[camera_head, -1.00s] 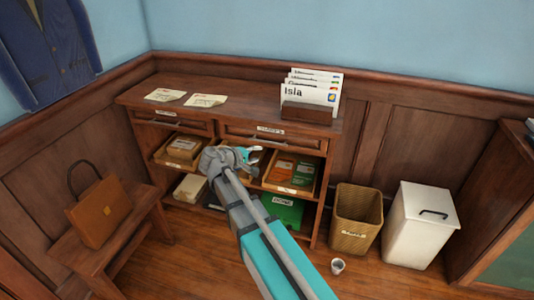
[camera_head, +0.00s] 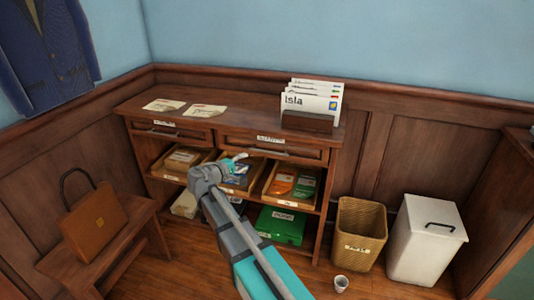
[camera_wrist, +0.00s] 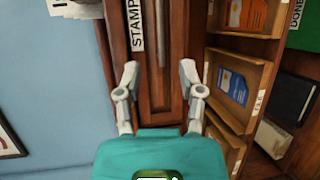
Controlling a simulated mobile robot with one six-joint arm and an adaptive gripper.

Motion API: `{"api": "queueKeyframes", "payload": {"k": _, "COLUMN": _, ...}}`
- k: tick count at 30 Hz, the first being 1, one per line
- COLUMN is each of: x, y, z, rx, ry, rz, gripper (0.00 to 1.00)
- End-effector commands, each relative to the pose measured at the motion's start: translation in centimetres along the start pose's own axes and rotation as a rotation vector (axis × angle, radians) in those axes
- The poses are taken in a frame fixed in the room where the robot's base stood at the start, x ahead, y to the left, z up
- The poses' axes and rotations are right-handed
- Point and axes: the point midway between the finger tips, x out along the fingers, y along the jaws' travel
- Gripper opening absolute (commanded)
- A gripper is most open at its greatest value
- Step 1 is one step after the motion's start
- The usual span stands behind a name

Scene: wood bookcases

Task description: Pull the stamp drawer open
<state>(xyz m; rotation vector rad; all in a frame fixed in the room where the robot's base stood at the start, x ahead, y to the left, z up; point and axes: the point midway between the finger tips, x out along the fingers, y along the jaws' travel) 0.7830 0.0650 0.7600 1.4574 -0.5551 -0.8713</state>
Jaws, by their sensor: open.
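The stamp drawer (camera_head: 292,151) is the right-hand, wider drawer under the cabinet top and looks shut. Its label (camera_wrist: 136,25) reads STAMP in the wrist view, with the end cut off at the edge. A slim bar handle (camera_wrist: 161,40) runs along its front; it also shows in the head view (camera_head: 258,150). My gripper (camera_head: 237,157) is near the drawer's left end. In the wrist view my gripper (camera_wrist: 159,74) has its fingers apart, facing the drawer front with nothing between them. The handle end lies just beyond the fingertips; I cannot tell the remaining gap.
A second drawer (camera_head: 170,132) is to the left. Open shelves below hold trays with books (camera_head: 283,183) and a green box (camera_head: 280,225). Envelopes in a holder (camera_head: 308,122) stand on top. A wicker basket (camera_head: 358,235), white bin (camera_head: 425,245) and cup (camera_head: 341,283) are at right.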

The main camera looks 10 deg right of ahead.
Motion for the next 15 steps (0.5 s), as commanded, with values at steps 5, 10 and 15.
{"api": "queueKeyframes", "payload": {"k": 5, "x": 1.4, "y": -0.1, "z": 0.0, "rx": 0.001, "ry": -0.002, "rz": -0.001, "gripper": 0.50}}
{"api": "queueKeyframes", "payload": {"k": 10, "x": 3.4, "y": -0.1, "z": -0.1, "rx": 0.001, "ry": -0.002, "rz": -0.001, "gripper": 0.50}}
{"api": "queueKeyframes", "payload": {"k": 15, "x": 6.0, "y": -0.1, "z": -0.1, "rx": 0.001, "ry": -0.002, "rz": -0.001, "gripper": 0.50}}
